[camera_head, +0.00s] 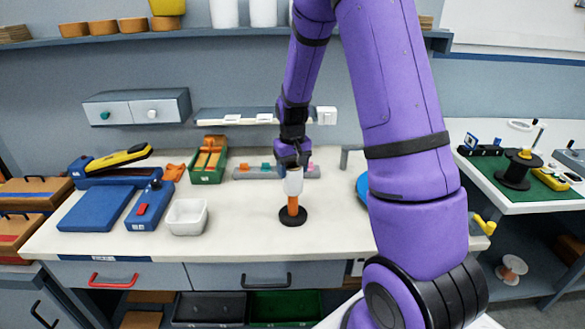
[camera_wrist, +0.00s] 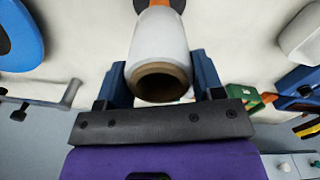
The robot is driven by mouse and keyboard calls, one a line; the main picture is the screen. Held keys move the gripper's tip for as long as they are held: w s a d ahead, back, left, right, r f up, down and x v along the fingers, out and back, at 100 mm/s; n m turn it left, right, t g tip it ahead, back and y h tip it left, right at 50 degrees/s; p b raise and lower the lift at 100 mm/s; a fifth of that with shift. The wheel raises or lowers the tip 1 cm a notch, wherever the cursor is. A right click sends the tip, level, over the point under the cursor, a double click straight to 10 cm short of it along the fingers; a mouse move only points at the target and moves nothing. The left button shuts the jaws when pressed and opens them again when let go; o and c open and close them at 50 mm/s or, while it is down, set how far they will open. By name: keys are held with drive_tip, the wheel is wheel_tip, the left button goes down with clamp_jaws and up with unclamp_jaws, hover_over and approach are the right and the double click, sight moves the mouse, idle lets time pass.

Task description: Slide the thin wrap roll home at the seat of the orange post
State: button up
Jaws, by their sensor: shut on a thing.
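The thin wrap roll is a white cylinder (camera_head: 293,183) with a brown core, held roughly upright. My gripper (camera_head: 293,167) is shut on it; in the wrist view the blue fingers of my gripper (camera_wrist: 163,72) flank the roll (camera_wrist: 158,45). The orange post (camera_head: 292,206) stands on a round black base (camera_head: 293,218) on the bench. The roll's lower end is in line with the post and meets its visible part. Whether the post is inside the core is hidden. A bare length of post shows between roll and base. The post also peeks out beyond the roll in the wrist view (camera_wrist: 168,4).
A white bin (camera_head: 187,218), blue and red device (camera_head: 149,205) and blue stapler-like tool (camera_head: 100,205) stand left of the post. A rack of small parts (camera_head: 275,172) is behind. A blue disc (camera_head: 363,187) lies right, partly behind my arm. The bench around the base is clear.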

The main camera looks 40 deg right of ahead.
sight(292, 184)
drive_tip(key=shift+f, duration=0.25)
drive_tip(key=shift+f, duration=1.1)
drive_tip(key=shift+f, duration=0.4)
idle(0.4)
drive_tip(key=shift+f, duration=1.15)
drive_tip(key=shift+f, duration=0.4)
drive_tip(key=shift+f, duration=1)
idle(0.4)
drive_tip(key=o, duration=1.1)
drive_tip(key=shift+c, duration=0.2)
